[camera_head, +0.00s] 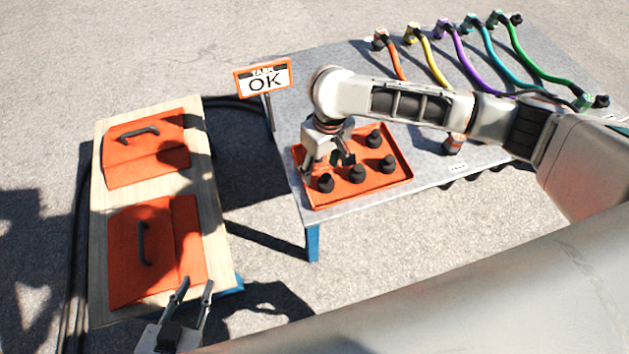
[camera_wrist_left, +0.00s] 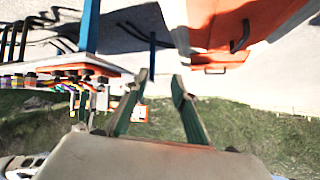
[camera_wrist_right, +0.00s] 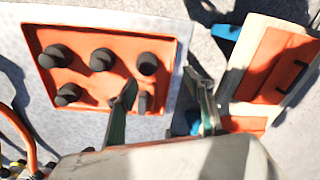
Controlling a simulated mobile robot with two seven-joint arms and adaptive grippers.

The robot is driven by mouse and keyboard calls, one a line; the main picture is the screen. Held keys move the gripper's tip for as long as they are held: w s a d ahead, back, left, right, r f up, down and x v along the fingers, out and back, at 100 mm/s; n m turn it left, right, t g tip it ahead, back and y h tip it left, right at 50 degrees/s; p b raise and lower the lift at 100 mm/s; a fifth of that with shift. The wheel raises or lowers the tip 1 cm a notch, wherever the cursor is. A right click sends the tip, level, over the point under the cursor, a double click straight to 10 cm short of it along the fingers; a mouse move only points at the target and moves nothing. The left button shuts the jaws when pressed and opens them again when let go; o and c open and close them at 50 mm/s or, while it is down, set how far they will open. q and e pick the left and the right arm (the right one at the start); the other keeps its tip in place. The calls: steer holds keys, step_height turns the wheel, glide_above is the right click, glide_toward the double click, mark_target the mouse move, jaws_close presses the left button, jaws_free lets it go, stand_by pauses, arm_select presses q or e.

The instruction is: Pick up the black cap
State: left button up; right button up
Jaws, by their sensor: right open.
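Several black caps stand in an orange tray (camera_head: 399,184) on the grey table. In the head view one black cap (camera_head: 326,184) is at the near left, another black cap (camera_head: 357,174) is beside it, and others are further right and back. My right gripper (camera_head: 330,166) is open over the tray's left part. In the right wrist view its fingers (camera_wrist_right: 163,88) straddle the tray's edge, with a black cap (camera_wrist_right: 147,63) just beyond the left finger. Whether a finger touches a cap cannot be told. My left gripper (camera_head: 197,284) is open and empty, low at the left.
A wooden board (camera_head: 104,245) with two orange handled panels stands left of the table. Coloured cables (camera_head: 462,45) lie along the table's back. Bare ground separates board and table.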

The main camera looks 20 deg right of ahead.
mark_target(326, 176)
steer(key=shift+w+d+r+h, duration=0.1)
steer(key=shift+w+d+h, duration=0.35)
steer(key=shift+d, duration=0.35)
steer(key=shift+d+f+b, duration=0.1)
steer(key=shift+f+b, duration=0.1)
steer(key=shift+b, duration=0.1)
step_height(326, 176, down, 2)
steer(key=shift+s+b, duration=0.1)
steer(key=shift+b, duration=0.4)
steer(key=shift+f, duration=0.35)
steer(key=shift+f+b, duration=0.35)
steer(key=shift+b, duration=0.1)
step_height(326, 176, down, 4)
steer(key=shift+s+d+r+b, duration=0.1)
steer(key=shift+r+b, duration=0.15)
steer(key=shift+b, duration=0.95)
steer(key=shift+f, duration=0.25)
steer(key=shift+w+b, duration=0.2)
steer(key=shift+b, duration=0.1)
arm_select(q)
steer(key=shift+n+t+h, duration=0.5)
steer(key=shift+t+h, duration=0.1)
steer(key=d, duration=0.1)
steer(key=w+d+r, duration=0.1)
steer(key=d+r, duration=0.1)
steer(key=d, duration=0.1)
steer(key=shift+w, duration=0.25)
arm_select(e)
steer(key=shift+w+r, duration=0.1)
steer(key=shift+r, duration=0.15)
